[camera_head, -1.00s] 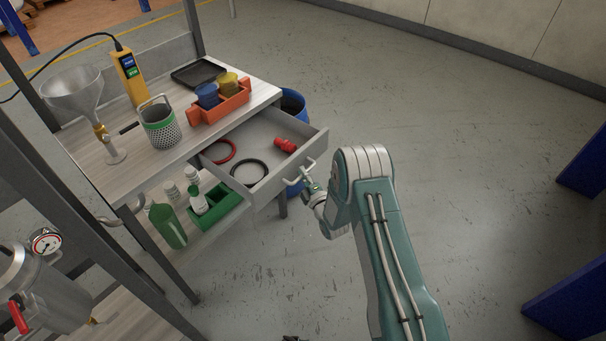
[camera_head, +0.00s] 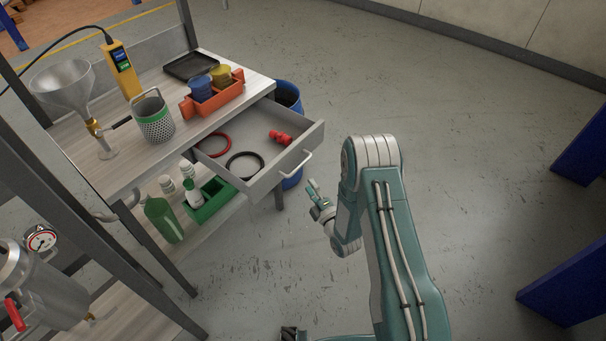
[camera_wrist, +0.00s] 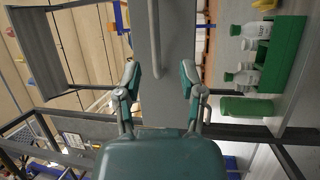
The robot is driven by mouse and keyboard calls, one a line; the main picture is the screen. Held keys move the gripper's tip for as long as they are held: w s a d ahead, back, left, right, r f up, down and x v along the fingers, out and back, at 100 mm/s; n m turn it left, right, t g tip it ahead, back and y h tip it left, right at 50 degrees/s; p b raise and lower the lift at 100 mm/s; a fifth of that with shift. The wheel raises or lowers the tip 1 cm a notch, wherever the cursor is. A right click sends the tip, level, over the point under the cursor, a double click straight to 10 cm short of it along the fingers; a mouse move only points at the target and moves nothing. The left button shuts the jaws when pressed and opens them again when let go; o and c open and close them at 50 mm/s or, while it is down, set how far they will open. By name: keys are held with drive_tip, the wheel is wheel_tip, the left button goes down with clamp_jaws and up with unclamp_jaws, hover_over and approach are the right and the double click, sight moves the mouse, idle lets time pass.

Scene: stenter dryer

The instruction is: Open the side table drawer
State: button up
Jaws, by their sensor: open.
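The side table drawer (camera_head: 262,176) is pulled out from under the table top in the head view. It holds a red ring, a black ring (camera_head: 245,166) and a red fitting (camera_head: 280,137). Its pale bar handle (camera_head: 297,164) is on the front face. My gripper (camera_head: 313,190) is just in front of the handle and apart from it. In the wrist view my gripper (camera_wrist: 159,82) has its two fingers spread, with the drawer front and the handle (camera_wrist: 154,40) beyond them and nothing held.
The side table top (camera_head: 150,150) carries a funnel, a mesh cup, an orange caddy (camera_head: 215,98) and a black tray. A blue bin (camera_head: 289,97) stands behind the drawer.

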drive_tip(key=shift+v, duration=1.8)
drive_tip(key=shift+w, duration=0.1)
drive_tip(key=w+d+r+m+g+h, duration=0.1)
drive_tip(key=w+r+m+h, duration=0.15)
drive_tip(key=r, duration=0.45)
drive_tip(key=w+d+r+m+g+h, duration=0.1)
drive_tip(key=w+d+r+m+h, duration=0.1)
drive_tip(key=w+r, duration=0.3)
drive_tip(key=s+d+r+m+g+h, duration=0.2)
drive_tip(key=s+d+r+m, duration=0.1)
drive_tip(key=r, duration=0.4)
drive_tip(key=s+d+r+m+g+h, duration=0.1)
drive_tip(key=s+d+r+m+h, duration=0.2)
drive_tip(key=r, duration=0.4)
drive_tip(key=s+r+m+g, duration=0.2)
drive_tip(key=s+r+m, duration=0.1)
drive_tip(key=s, duration=0.7)
drive_tip(key=s+d+r+m+g, duration=0.1)
drive_tip(key=s+m, duration=0.4)
drive_tip(key=s, duration=0.5)
drive_tip(key=s+d+r+m+g, duration=0.1)
drive_tip(key=s+r+m+g, duration=0.2)
drive_tip(key=s, duration=0.7)
wheel_tip(320, 180, up, 2)
drive_tip(key=shift+s+r+m+g, duration=0.1)
drive_tip(key=shift+s+m+g, duration=0.25)
drive_tip(key=shift+m, duration=0.4)
